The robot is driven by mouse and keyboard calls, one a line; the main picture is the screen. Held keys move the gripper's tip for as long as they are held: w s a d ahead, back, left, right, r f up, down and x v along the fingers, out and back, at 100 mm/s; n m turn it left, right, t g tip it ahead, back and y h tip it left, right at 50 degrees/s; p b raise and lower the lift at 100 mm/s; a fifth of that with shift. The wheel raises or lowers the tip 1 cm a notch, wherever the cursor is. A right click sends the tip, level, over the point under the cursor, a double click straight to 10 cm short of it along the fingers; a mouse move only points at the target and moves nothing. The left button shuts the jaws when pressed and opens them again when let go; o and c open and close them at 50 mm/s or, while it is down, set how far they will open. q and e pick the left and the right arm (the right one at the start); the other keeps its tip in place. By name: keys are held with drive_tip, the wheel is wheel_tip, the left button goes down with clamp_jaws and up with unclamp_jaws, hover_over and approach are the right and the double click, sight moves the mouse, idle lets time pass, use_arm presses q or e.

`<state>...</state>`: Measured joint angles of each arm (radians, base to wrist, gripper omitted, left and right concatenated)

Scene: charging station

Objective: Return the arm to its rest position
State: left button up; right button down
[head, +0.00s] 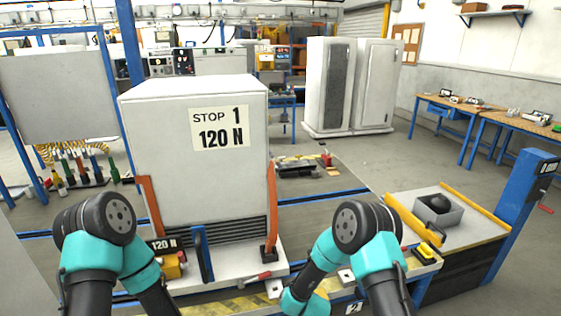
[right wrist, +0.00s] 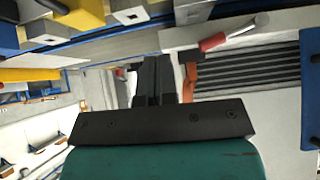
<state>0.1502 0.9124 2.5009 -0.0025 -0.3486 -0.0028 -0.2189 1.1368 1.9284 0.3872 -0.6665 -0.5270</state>
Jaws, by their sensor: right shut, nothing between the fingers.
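My right gripper (right wrist: 152,75) shows in the right wrist view with its two dark fingers pressed together and nothing between them. In the head view my right arm (head: 365,228) bends at the front right, and its fingers cannot be made out. My left arm (head: 100,222) bends at the front left, and its gripper is out of sight. A large white cabinet (head: 195,150) marked "STOP 1 120 N" stands between and behind the arms. Its dark louvred grille (right wrist: 245,72) shows beside the right fingers, apart from them.
A red-handled lever (head: 252,277) lies on the cabinet's base; it also shows in the right wrist view (right wrist: 214,41). Orange posts (head: 271,215) flank the cabinet. At right are a grey open box (head: 439,212), a yellow rail (head: 416,225) and a blue post (head: 520,205).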

drive_tip(key=s+d+m+g, duration=0.1)
drive_tip(key=s+d+g, duration=0.1)
drive_tip(key=s+d, duration=0.3)
drive_tip(key=s+d+m+g+y, duration=0.1)
drive_tip(key=s+d+g, duration=0.2)
drive_tip(key=s, duration=1)
drive_tip(key=s+d+m+g, duration=0.2)
drive_tip(key=s+d, duration=0.5)
drive_tip(key=s, duration=0.2)
drive_tip(key=shift+d+f+g+y, duration=0.2)
drive_tip(key=shift+d+g+y, duration=0.1)
drive_tip(key=shift+y, duration=0.1)
